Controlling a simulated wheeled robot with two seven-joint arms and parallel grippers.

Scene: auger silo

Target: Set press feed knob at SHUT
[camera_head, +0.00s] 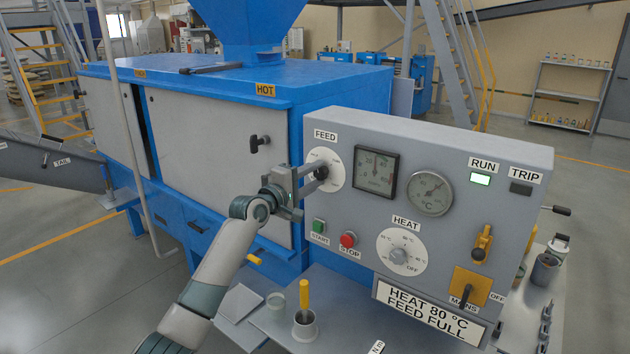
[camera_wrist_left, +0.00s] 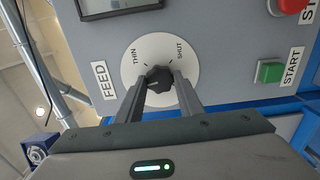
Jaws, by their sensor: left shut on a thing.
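The press feed knob (camera_wrist_left: 159,78) is small and dark on a white round dial (camera_wrist_left: 186,86) printed THIN and SHUT, under a FEED label (camera_wrist_left: 104,80). Its pointer seems to lie between the two words, but the exact setting is hard to read. My left gripper (camera_wrist_left: 160,82) has its fingers on either side of the knob and is shut on it. In the head view the left gripper (camera_head: 315,174) reaches the FEED dial (camera_head: 337,170) from the left and covers part of it. My right gripper is not in view.
The grey panel (camera_head: 450,165) also bears two gauges, a HEAT dial (camera_head: 402,251), a green START button (camera_head: 319,225), a red STOP button (camera_head: 348,239) and a lit RUN lamp (camera_head: 480,179). A cup with a yellow-handled tool (camera_head: 304,325) stands on the shelf below.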

